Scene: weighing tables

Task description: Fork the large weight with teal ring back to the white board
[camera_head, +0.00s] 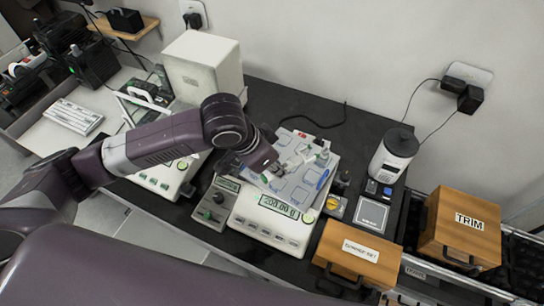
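My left arm reaches in from the left, and my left gripper (287,165) is low over the pale board (318,199). Its fingers are small and partly hidden by the wrist, so I cannot tell whether they are open or shut or hold anything. The board lies behind the front balance (270,219), whose display reads about 200.00, and carries grey patches and small red and blue items. I cannot make out the large weight with the teal ring. My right gripper is not in view.
A grey control box (214,203) stands left of the balance. A wooden box (357,251), a wooden TRIM box (462,226) and a white canister (393,157) are to the right. Another balance (165,177) with a glass shield is at left. The black mat behind the board is mostly clear.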

